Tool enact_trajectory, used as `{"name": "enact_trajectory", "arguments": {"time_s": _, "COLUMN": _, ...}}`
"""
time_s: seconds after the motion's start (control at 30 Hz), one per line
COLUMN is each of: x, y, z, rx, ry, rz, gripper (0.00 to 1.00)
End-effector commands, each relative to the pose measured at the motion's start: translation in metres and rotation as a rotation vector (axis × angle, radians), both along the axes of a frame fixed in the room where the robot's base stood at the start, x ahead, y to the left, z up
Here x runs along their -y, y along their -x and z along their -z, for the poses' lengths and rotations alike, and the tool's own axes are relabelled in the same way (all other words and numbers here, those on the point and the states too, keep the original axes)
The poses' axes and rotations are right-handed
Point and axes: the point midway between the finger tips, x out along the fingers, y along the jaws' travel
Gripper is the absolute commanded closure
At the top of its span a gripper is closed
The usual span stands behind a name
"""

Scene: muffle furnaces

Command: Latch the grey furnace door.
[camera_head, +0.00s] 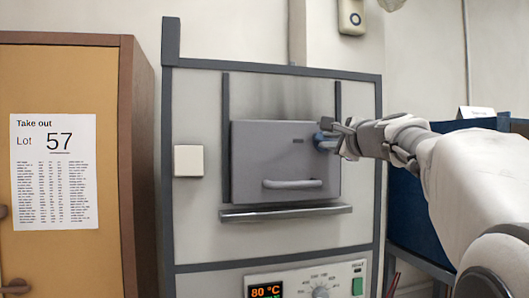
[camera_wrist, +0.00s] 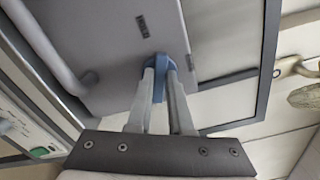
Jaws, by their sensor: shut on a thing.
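The grey furnace door (camera_head: 280,155) covers the opening in the furnace front and looks closed in the head view. It has a horizontal bar handle (camera_head: 292,184) low on its face; door (camera_wrist: 115,50) and handle (camera_wrist: 50,55) also show in the wrist view. A blue latch (camera_wrist: 158,66) sits at the door's edge, at its upper right in the head view (camera_head: 322,140). My gripper (camera_head: 335,140) is at this latch. In the wrist view its two fingers (camera_wrist: 163,75) are shut on the blue latch. The fingers hide part of it, and I cannot tell whether the latch is engaged.
A silver ledge (camera_head: 285,212) juts out below the door. The control panel (camera_head: 310,285) reads 80 °C. A white square box (camera_head: 188,161) is left of the door. A wooden cabinet (camera_head: 140,160) stands left, and a blue cabinet (camera_head: 410,220) stands right behind my arm.

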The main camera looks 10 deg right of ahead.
Motion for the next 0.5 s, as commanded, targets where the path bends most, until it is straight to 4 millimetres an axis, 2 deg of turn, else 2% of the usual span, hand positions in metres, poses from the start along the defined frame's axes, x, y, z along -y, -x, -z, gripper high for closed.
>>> {"name": "enact_trajectory", "arguments": {"time_s": 0.23, "x": -0.0011, "y": -0.0001, "z": 0.0042, "rx": 0.009, "ry": 0.207, "rz": -0.001, "gripper": 1.0}}
{"name": "enact_trajectory", "arguments": {"time_s": 0.5, "x": -0.0008, "y": -0.0002, "z": 0.0041, "rx": 0.013, "ry": 0.356, "rz": 0.0, "gripper": 1.0}}
